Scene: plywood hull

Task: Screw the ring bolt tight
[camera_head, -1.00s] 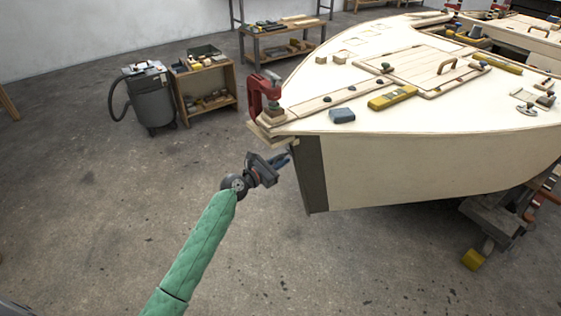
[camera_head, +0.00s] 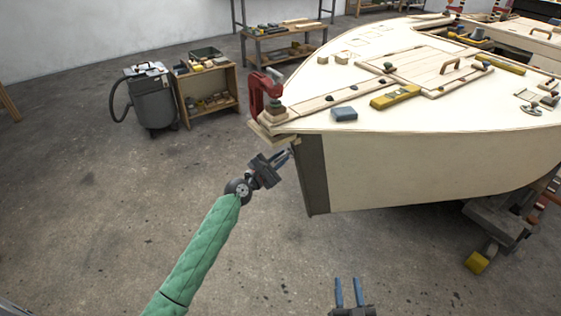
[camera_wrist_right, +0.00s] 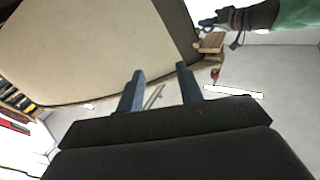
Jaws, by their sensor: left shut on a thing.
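The hull (camera_head: 420,165) has a dark stem strip (camera_head: 314,175) down its bow. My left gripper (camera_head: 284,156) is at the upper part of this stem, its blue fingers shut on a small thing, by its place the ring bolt. The bolt itself is too small and covered to make out. The left gripper also shows at the top of the right wrist view (camera_wrist_right: 208,22), close to the stem. My right gripper (camera_head: 349,284) is low in the head view, its two blue fingers apart and empty. They also show open in the right wrist view (camera_wrist_right: 160,80).
A red clamp (camera_head: 262,92) grips wooden blocks at the bow tip just above my left gripper. A yellow level (camera_head: 395,97) and a blue block (camera_head: 344,114) lie on the deck. The floor (camera_head: 110,230) before the bow is clear.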

